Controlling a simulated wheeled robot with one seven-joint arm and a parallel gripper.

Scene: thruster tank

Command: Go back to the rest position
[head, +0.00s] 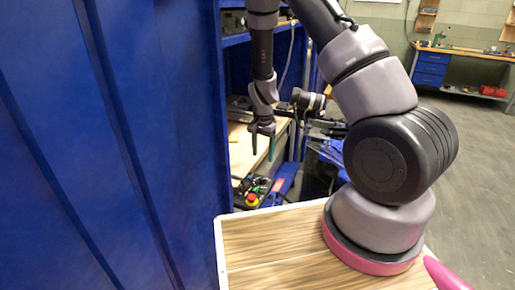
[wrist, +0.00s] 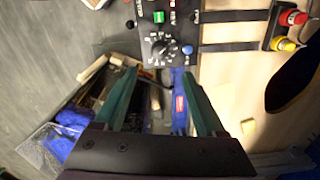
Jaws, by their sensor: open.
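My gripper (head: 262,152) hangs from my raised arm in the head view, pointing down, with its fingers apart and nothing visible between them. In the wrist view, the two green fingers of my gripper (wrist: 159,73) are spread, and the gap between them is empty. Past the fingertips lies a black control panel (wrist: 143,50) with a large dial, a green button and a blue button. I cannot tell the exact height of the fingertips above it.
A blue metal wall (head: 110,140) fills the left of the head view. A control box with a red button (head: 252,198) sits below my gripper. A wooden bench (head: 240,148) is behind it. Red and yellow parts (wrist: 284,44) are at the wrist view's right. Open floor (head: 470,170) lies right.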

